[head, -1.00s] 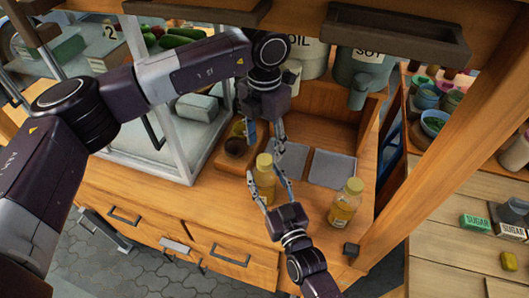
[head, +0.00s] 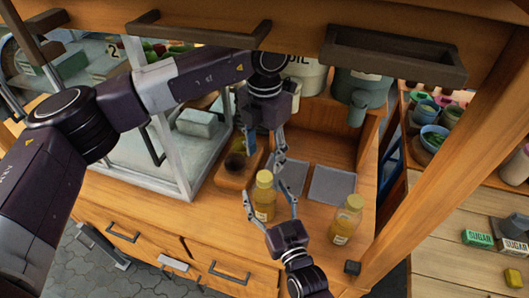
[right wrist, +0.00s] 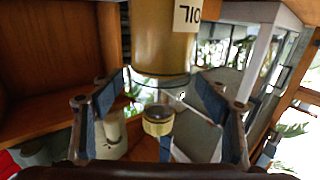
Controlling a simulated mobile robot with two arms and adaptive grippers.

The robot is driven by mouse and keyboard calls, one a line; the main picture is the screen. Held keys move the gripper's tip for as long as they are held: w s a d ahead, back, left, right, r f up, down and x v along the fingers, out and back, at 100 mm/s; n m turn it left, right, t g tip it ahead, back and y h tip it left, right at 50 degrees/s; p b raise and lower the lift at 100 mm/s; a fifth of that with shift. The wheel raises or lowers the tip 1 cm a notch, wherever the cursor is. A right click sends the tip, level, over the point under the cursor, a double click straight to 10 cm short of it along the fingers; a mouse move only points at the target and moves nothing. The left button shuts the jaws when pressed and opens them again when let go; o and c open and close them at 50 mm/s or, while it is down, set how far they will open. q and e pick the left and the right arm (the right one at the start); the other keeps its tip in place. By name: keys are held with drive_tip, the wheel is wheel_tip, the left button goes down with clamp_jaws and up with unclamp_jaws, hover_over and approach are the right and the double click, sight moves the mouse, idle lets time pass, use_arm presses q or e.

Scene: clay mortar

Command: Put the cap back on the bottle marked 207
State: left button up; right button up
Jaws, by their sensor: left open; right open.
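A yellow-amber bottle (head: 265,203) with a yellowish top stands near the counter's front. My open right gripper (head: 270,198) has its fingers on either side of it with gaps. In the right wrist view a large amber body (right wrist: 163,40) appears upside down between the fingers (right wrist: 165,90); its partly visible label resembles inverted "OIL". A small yellow cap-like piece (right wrist: 158,121) shows below it. A second similar bottle (head: 344,226) stands to the right, also with a yellowish top. I cannot read 207 on either. My open left gripper (head: 267,153) hangs behind and above the first bottle.
Two grey square mats (head: 332,186) lie behind the bottles. A wooden holder (head: 238,180) with a dark round opening is at left, beside a glass case (head: 190,150). Dispensers (head: 360,87) hang at the back. A wooden post (head: 440,150) bounds the right side.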

drive_tip(key=v, duration=1.2)
